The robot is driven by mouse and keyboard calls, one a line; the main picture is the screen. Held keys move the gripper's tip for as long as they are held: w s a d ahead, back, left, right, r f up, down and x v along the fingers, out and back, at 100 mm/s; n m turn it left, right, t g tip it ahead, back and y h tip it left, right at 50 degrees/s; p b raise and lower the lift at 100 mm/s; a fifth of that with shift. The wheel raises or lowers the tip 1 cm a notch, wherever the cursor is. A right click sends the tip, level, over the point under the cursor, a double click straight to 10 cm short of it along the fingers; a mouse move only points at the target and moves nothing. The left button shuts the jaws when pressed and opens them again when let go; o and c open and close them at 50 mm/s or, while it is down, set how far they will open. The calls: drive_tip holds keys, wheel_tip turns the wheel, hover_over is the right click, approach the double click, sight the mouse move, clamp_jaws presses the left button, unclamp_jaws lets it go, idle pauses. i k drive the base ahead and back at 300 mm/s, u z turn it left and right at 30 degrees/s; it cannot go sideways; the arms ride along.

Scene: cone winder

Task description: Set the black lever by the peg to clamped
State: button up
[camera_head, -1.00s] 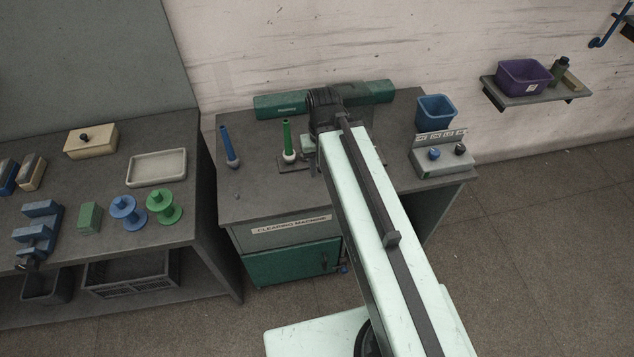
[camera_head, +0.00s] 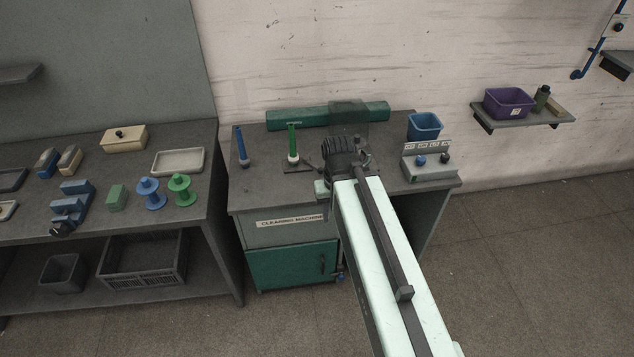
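A green upright peg (camera_head: 292,141) with a pale collar stands on a dark base plate (camera_head: 291,169) on the cleaning machine's top. A blue upright peg (camera_head: 241,145) stands to its left. I cannot make out the black lever clearly: dark small parts lie just right of the green peg, partly behind my wrist, and its position cannot be read. My gripper (camera_head: 362,157) is at the far end of my pale arm, over the machine top, right of the green peg. My wrist mostly hides its fingers, and nothing held can be made out.
A long green housing (camera_head: 300,118) with a dark see-through guard (camera_head: 348,116) lies along the back. A blue bin (camera_head: 425,126) and a grey control box (camera_head: 430,168) with knobs stand on the right. A left bench (camera_head: 218,160) carries spools and boxes.

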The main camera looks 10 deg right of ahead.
sight(306, 160)
drive_tip(key=z, duration=0.15)
drive_tip(key=i, duration=0.95)
drive_tip(key=u, duration=1.6)
drive_tip(key=k, duration=0.9)
drive_tip(key=z, duration=0.25)
drive_tip(key=i, duration=0.95)
drive_tip(key=u, duration=0.1)
